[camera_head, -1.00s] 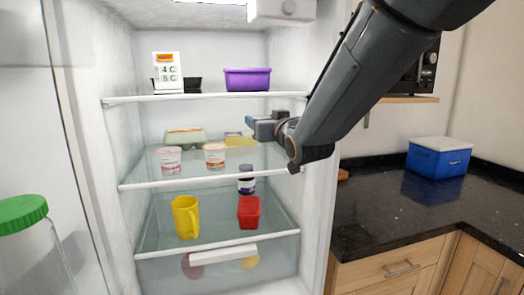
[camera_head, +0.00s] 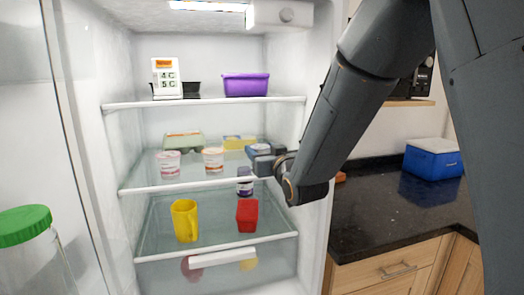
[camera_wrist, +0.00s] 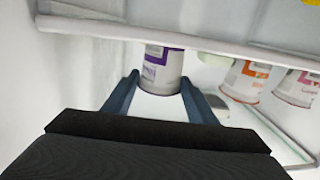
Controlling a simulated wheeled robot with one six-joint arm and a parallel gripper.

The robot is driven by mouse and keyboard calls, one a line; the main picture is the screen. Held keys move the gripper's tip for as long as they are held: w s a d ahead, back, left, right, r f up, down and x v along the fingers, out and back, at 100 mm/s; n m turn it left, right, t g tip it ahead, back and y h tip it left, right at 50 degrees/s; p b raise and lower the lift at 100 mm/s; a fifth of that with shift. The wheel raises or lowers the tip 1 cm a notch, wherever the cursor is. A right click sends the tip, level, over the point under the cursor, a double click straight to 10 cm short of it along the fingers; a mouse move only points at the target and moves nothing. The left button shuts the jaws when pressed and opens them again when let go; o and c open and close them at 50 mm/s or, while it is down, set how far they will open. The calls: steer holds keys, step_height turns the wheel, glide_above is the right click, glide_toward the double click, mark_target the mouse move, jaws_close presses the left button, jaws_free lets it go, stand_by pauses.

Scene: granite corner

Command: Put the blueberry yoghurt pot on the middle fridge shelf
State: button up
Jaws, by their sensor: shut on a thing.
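My gripper (camera_head: 257,155) reaches over the right side of the middle shelf (camera_head: 190,188), inside the open fridge. In the wrist view, my gripper (camera_wrist: 160,78) is shut on the blueberry yoghurt pot (camera_wrist: 161,68), white with a purple band. The shelf's front rail lies right beside the pot's end there, and I cannot tell whether the pot touches the shelf. In the head view the held pot is not clearly made out. A pot with a pink label (camera_head: 169,164) and one with an orange label (camera_head: 213,161) stand left of my gripper on the middle shelf.
An egg carton (camera_head: 184,141) and a yellow pack (camera_head: 238,142) are behind on that shelf. Below are a yellow mug (camera_head: 185,220), a red container (camera_head: 247,215) and a dark purple jar (camera_head: 244,186). The top shelf holds a purple tub (camera_head: 246,85). The fridge's right wall is close.

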steer(key=o, duration=1.3)
steer(key=shift+f, duration=0.1)
steer(key=shift+c, duration=0.2)
steer(key=b+v, duration=0.3)
steer(key=v, duration=0.9)
steer(key=shift+s, duration=0.15)
